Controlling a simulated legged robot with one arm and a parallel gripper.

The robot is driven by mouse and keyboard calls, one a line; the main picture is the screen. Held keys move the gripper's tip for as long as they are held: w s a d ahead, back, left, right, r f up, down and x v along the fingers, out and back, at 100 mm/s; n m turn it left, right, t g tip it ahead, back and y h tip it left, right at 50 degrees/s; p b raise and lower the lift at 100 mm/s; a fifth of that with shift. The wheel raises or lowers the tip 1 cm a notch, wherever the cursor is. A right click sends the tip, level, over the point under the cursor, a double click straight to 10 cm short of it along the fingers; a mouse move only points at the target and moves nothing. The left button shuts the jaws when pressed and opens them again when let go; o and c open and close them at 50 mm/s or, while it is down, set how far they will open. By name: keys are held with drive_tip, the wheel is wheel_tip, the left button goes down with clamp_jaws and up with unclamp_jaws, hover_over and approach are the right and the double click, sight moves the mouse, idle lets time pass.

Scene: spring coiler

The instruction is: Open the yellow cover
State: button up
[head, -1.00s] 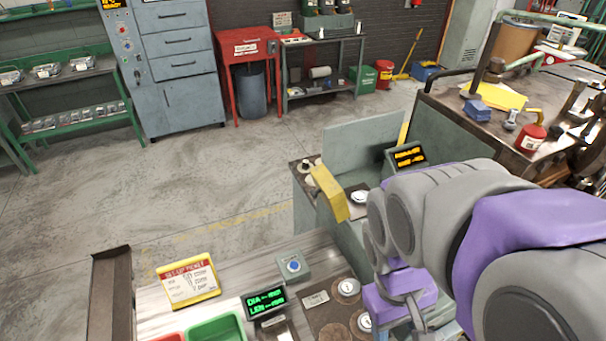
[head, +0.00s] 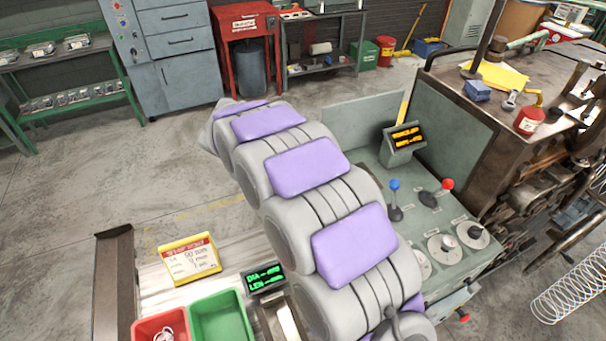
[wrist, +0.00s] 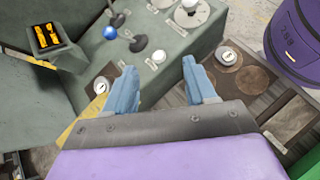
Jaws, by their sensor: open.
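The yellow cover is not visible in the head view, where my arm crosses the area it stood in. In the wrist view a narrow yellow strip (wrist: 84,115) shows left of my gripper, beside a round white dial. I cannot tell whether this strip is part of the cover. My gripper (wrist: 158,70) is open, with its two blue fingers apart and nothing between them. It is above the machine's grey-green surface, near a black knob and a white button. My gripper is hidden in the head view.
An orange-lit display (head: 403,138) stands by the upright grey-green panel (head: 355,130). Blue (head: 395,198) and red (head: 445,190) levers rise from the machine top. A yellow-framed sign (head: 190,260), a green bin (head: 220,318) and a red bin (head: 160,326) are at front left.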

drive_tip(key=w+a+f+n+t+h, duration=0.2)
drive_tip(key=a+f+n+t, duration=0.1)
drive_tip(key=a, duration=0.5)
drive_tip(key=w+a+f+n+t+h+p, duration=0.1)
drive_tip(key=w+a+f+n+t+h, duration=0.15)
drive_tip(key=a, duration=0.45)
drive_tip(key=w+a+f+n+t+h, duration=0.2)
drive_tip(key=a+f, duration=0.1)
drive_tip(key=a, duration=0.5)
drive_tip(key=b+x, duration=0.2)
drive_tip(key=x, duration=1.5)
drive_tip(key=shift+w+d+f, duration=0.15)
drive_tip(key=shift+d+f, duration=0.1)
drive_tip(key=shift+d, duration=0.1)
drive_tip(key=shift+y, duration=0.25)
clamp_jaws()
